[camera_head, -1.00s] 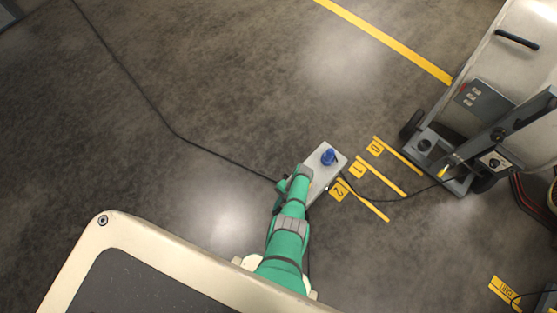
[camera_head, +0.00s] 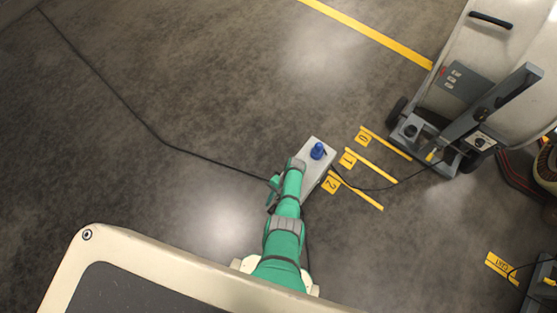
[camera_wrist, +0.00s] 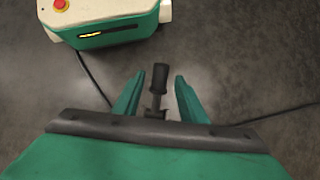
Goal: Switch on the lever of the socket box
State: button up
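The socket box (camera_head: 317,170) is a light grey slab on the floor, with a blue plug (camera_head: 317,151) upright near its far end. My gripper covers its near end in the head view, and the lever is hidden there. In the wrist view the black lever handle (camera_wrist: 159,78) stands between the two green fingers of my gripper (camera_wrist: 157,88). The fingers are apart, with a visible gap on each side of the handle.
A black cable (camera_head: 165,141) runs left from the box, and another goes right across the yellow floor marks (camera_head: 370,163) to a wheeled stand (camera_head: 425,143). Another stand (camera_head: 541,285) is at lower right. My base edge lies along the bottom. Floor to the left is mostly clear.

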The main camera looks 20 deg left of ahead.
jog(key=v, duration=0.9)
dwell(0.4)
